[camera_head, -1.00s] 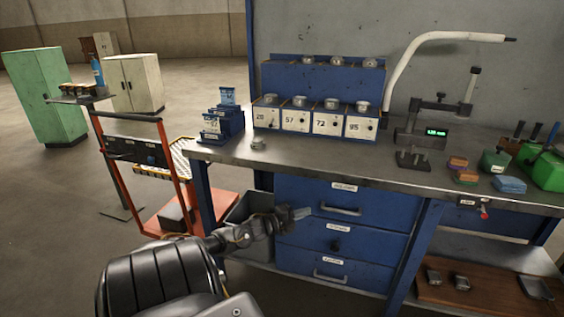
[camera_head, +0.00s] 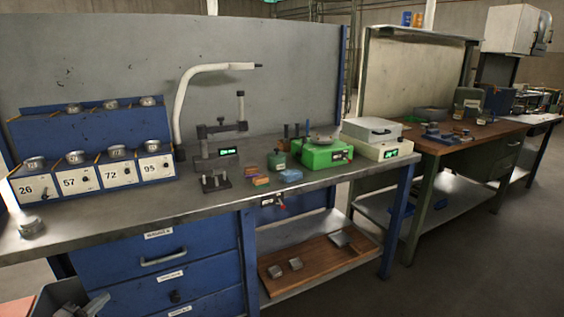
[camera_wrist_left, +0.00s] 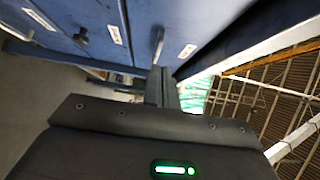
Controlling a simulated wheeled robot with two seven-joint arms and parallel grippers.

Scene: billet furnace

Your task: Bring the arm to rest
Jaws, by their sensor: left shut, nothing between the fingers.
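Whether the fingers touch a drawer cannot be told. My right gripper is not in view.
The workbench top (camera_head: 240,203) carries a numbered blue rack (camera_head: 95,125), a gauge stand (camera_head: 215,160) and a green scale (camera_head: 318,155). A wooden board (camera_head: 322,262) with metal pieces lies on the lower shelf. Open floor (camera_head: 480,270) lies at the right.

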